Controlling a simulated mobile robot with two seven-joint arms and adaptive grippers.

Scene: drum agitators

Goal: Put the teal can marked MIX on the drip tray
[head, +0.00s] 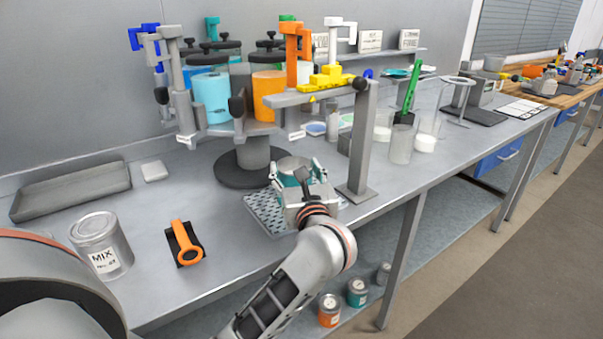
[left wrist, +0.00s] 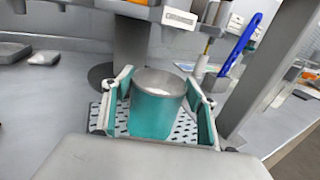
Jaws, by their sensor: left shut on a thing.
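My left gripper (head: 305,185) is shut on a teal can (head: 291,172), an open-topped metal can with teal sides. In the left wrist view the teal can (left wrist: 157,108) stands upright between the two teal-padded fingers (left wrist: 158,106). No MIX marking shows on its visible side. The drip tray (head: 262,215) is a perforated grey plate on the bench below the agitator. It shows under and around the can in the left wrist view (left wrist: 186,128). I cannot tell whether the can's base touches the tray. My right gripper is not in view.
A grey can marked MIX (head: 101,247) and an orange-handled tool (head: 184,243) are on the bench at left. The agitator carousel (head: 250,165) stands behind the tray, and a grey post (head: 361,145) stands close to its right. An orange can (head: 329,309) and another teal can (head: 356,292) sit below.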

